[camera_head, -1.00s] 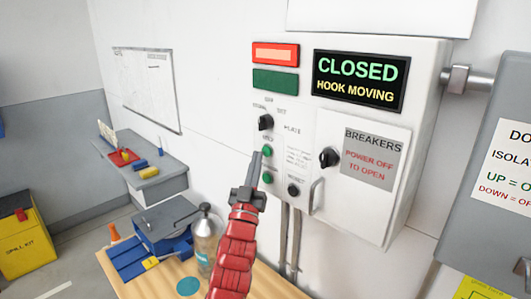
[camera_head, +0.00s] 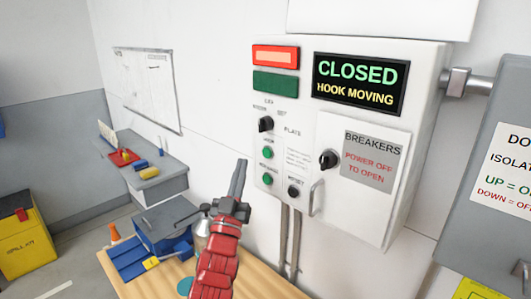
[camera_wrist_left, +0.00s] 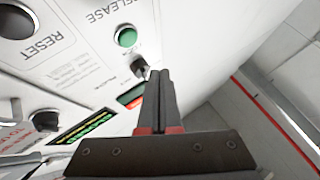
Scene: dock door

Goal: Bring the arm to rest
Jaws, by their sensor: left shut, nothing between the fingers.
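My left gripper (camera_head: 239,178) is shut and empty in the head view. It stands in front of the wall, to the left of and below the green buttons of the white control box (camera_head: 420,140), apart from them in the picture. My red left arm reaches up to it from below. In the left wrist view the shut fingers (camera_wrist_left: 160,90) point toward the panel, with a green button (camera_wrist_left: 126,37) beyond them. The box display (camera_head: 360,82) reads CLOSED, HOOK MOVING. My right gripper is not in view.
A wooden table (camera_head: 258,280) below holds a blue-grey device (camera_head: 165,235) and a bottle partly hidden by my arm. A grey isolator box (camera_head: 485,200) stands at the right. A grey bench (camera_head: 165,185) and a yellow spill kit (camera_head: 28,240) are at the left.

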